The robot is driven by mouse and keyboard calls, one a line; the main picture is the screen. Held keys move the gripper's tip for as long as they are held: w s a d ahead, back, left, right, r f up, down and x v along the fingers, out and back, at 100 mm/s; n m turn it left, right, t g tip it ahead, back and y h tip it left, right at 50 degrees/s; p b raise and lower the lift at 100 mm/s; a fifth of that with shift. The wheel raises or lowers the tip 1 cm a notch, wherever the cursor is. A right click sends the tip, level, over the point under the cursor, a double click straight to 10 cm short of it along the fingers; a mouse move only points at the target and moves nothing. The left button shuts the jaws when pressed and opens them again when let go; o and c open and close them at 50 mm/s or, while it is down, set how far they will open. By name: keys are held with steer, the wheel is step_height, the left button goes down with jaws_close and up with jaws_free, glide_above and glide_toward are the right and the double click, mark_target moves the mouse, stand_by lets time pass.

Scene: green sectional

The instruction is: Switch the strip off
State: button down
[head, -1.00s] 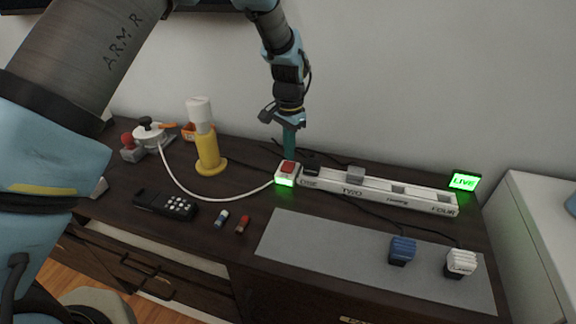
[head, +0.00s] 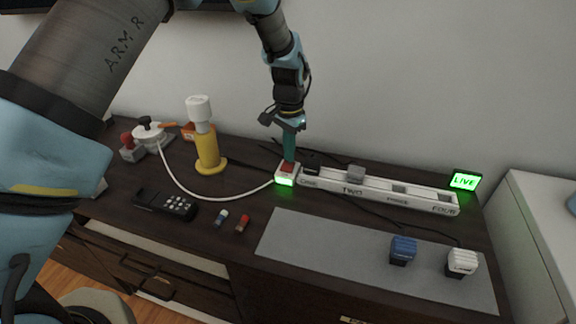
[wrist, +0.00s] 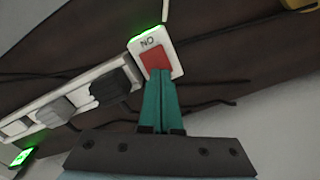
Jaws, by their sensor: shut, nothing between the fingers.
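The white power strip (head: 375,192) lies along the back of the dark cabinet top, with sockets labelled in a row. At its left end is a switch block with a red rocker (head: 287,168) and a green glowing front; the wrist view shows the red rocker (wrist: 155,58) beside the letters "ON".
A black plug (head: 311,168) and a grey plug (head: 356,173) sit in the strip. Blue (head: 402,250) and white (head: 461,263) plugs lie on the grey mat (head: 330,250). A yellow stand (head: 207,150) is at left, near a white cord (head: 200,197).

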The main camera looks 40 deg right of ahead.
steer(key=shift+f, duration=0.5)
steer(key=shift+r, duration=0.1)
steer(key=shift+r+p, duration=2.2)
steer(key=shift+r, duration=1.3)
steer(key=w+a+r+n, duration=0.3)
steer(key=w+a, duration=0.1)
steer(key=a, duration=0.5)
steer(key=w+a+r+n, duration=0.3)
steer(key=w+a, duration=0.1)
steer(key=a, duration=0.5)
steer(key=w+a+r+n, duration=0.3)
steer(key=w+a, duration=0.1)
steer(key=a, duration=0.6)
steer(key=s+a+r+n, duration=0.1)
steer(key=s+a+n, duration=0.2)
steer(key=a, duration=0.7)
steer(key=s+a+r+n+t, duration=0.1)
steer(key=s+a+n, duration=0.3)
steer(key=a, duration=0.7)
steer(key=shift+s+t, duration=0.3)
steer(key=shift+s, duration=0.25)
